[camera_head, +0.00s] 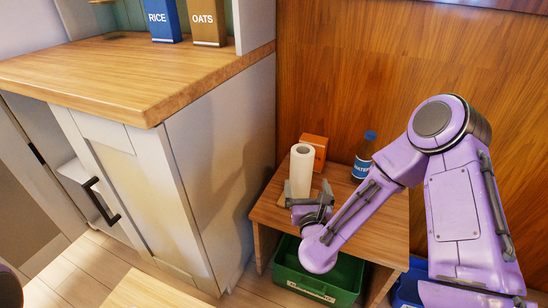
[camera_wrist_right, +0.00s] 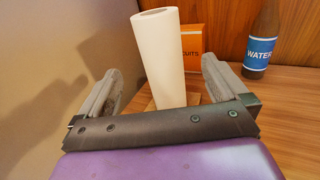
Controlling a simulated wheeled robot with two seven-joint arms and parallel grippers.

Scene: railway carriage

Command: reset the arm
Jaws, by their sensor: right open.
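My right arm, purple, comes in from the right in the head view and reaches over a low wooden table (camera_head: 385,225). My right gripper (camera_head: 303,192) is open. A white paper towel roll (camera_head: 301,165) stands upright on the table just beyond it. In the right wrist view the roll (camera_wrist_right: 160,55) shows between the two open fingers, and I cannot tell whether it is beyond the fingertips. My left gripper is not in view; only a dark purple part shows at the lower left edge of the head view.
An orange biscuit box (camera_head: 315,146) and a water bottle (camera_head: 363,158) stand behind the roll. A green crate (camera_head: 345,275) is under the table, with something blue (camera_head: 408,285) beside it. A counter (camera_head: 130,70) with rice (camera_head: 163,20) and oats (camera_head: 207,22) boxes stands left.

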